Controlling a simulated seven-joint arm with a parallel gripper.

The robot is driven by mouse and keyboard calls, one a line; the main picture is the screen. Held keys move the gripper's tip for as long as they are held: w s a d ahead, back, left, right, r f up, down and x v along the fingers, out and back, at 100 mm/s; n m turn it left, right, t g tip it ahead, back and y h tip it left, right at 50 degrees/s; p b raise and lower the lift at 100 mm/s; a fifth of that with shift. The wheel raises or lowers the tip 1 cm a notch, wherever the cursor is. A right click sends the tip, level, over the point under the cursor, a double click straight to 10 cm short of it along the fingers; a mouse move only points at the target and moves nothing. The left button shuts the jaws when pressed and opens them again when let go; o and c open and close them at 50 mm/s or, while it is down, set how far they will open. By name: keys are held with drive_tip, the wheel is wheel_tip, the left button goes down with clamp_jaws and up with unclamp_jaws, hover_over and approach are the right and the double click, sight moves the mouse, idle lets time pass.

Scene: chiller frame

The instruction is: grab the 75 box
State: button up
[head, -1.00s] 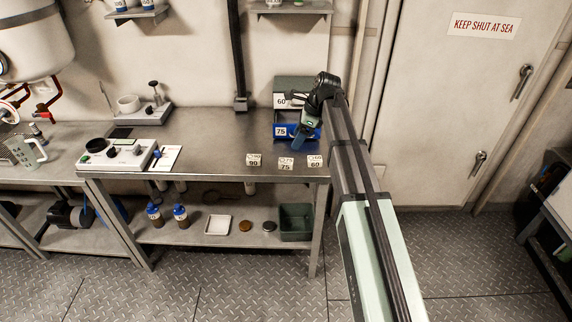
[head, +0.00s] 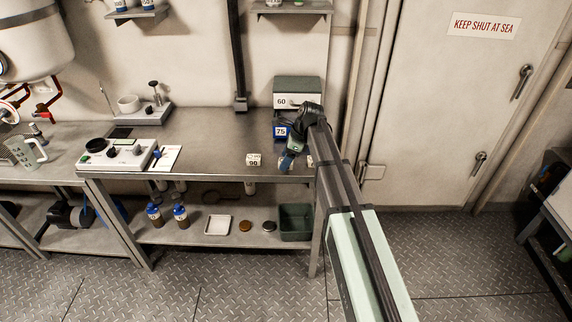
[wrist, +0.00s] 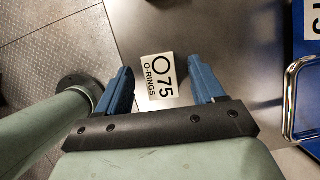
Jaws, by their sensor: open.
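The 75 box, a small white box marked "O-RINGS 75" (wrist: 160,78), lies on the metal bench in the wrist view. It shows in the gap between the two blue fingers of my gripper (wrist: 161,68), with bare bench visible on both sides of it. My gripper is open and empty. I cannot tell how far above the box the fingertips are. In the head view my gripper (head: 287,160) is low over the bench's front edge and hides the 75 box.
The 90 box (head: 254,160) stands to the left. The 60 box (head: 310,161) is mostly hidden by my arm. A blue drawer marked 75 (head: 281,131) is behind; its metal handle (wrist: 289,95) is close on the right in the wrist view. The bench middle is clear.

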drive_tip(key=shift+a+f, duration=0.1)
drive_tip(key=shift+f, duration=0.2)
drive_tip(key=shift+c, duration=0.5)
drive_tip(key=c, duration=1)
